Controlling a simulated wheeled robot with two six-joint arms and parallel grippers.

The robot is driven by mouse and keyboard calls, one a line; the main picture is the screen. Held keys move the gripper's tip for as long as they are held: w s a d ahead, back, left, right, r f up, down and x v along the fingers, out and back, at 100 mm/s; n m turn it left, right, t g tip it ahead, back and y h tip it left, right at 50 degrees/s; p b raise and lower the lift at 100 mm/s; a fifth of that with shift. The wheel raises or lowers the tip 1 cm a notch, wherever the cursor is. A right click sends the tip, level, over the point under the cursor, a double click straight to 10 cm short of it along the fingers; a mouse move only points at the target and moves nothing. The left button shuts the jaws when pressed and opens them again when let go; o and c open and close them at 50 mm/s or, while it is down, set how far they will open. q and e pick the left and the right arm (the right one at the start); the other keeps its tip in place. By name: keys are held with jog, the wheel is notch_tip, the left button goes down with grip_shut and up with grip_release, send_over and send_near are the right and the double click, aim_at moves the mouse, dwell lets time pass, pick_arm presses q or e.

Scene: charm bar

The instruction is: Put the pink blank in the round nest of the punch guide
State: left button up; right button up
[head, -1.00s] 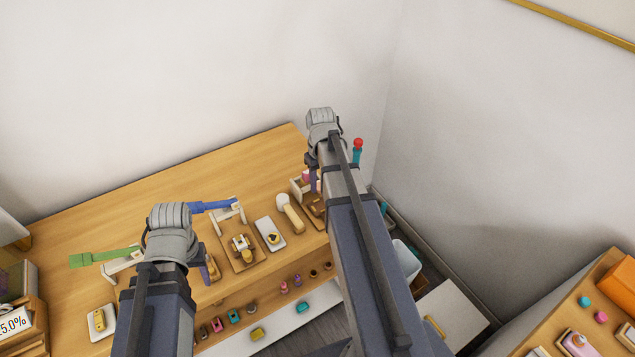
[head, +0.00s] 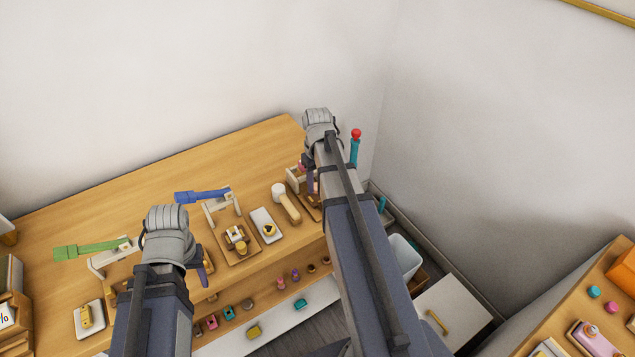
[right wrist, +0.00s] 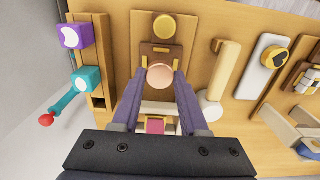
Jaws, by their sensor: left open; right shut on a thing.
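My right gripper (right wrist: 160,80) is shut on the pink blank (right wrist: 160,76), a pale pink round piece between its purple fingertips. In the right wrist view the blank overlaps the near part of the brown punch guide (right wrist: 161,50). I cannot tell whether it touches the guide, and the round nest is not clearly visible. A gold disc (right wrist: 165,27) lies beyond on the same wooden base. In the head view my right gripper (head: 310,180) is at the rightmost station, with the blank hidden. My left gripper (head: 202,272) is open, near the bench's front edge.
A white frame with a pink part (right wrist: 155,126) stands close under my right gripper. A purple block (right wrist: 74,36) and a teal block with a red-knobbed rod (right wrist: 86,79) stand to its left. A cream-handled tool (right wrist: 222,75) and white tray (right wrist: 262,70) lie right.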

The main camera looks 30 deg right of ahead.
jog(key=shift+f+b, duration=1.45)
dwell(2.8)
jog(key=o, duration=1.2)
jog(key=shift+r, duration=0.1)
notch_tip(320, 180, up, 8)
jog(key=p, duration=0.8)
jog(key=shift+f, duration=0.2)
